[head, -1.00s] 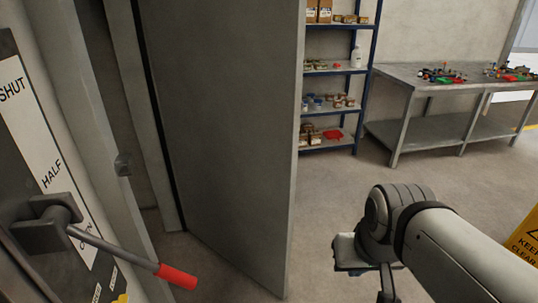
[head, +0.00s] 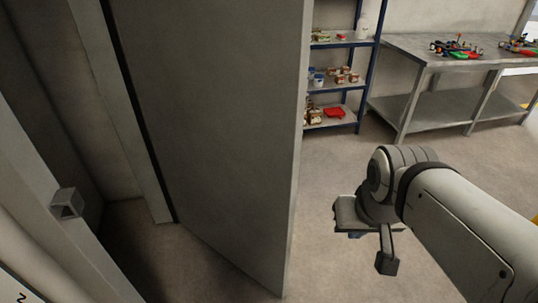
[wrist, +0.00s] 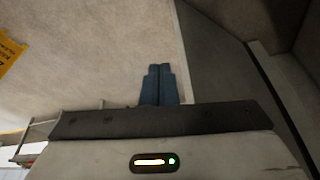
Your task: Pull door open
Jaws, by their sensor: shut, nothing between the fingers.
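The door (head: 205,120) is a tall plain grey panel standing open at an angle, with its free edge towards the middle of the head view. A gap with floor shows between it and the frame (head: 65,205) at the left. In the wrist view, a dark grey panel that looks like the door (wrist: 215,60) is on the right. No handle shows on the door.
A small grey block (head: 67,203) sticks out from the frame. A blue shelf rack (head: 340,85) with small goods and a grey workbench (head: 450,80) stand behind. A yellow sign (wrist: 10,50) is at the wrist view's left. Floor right of the door is clear.

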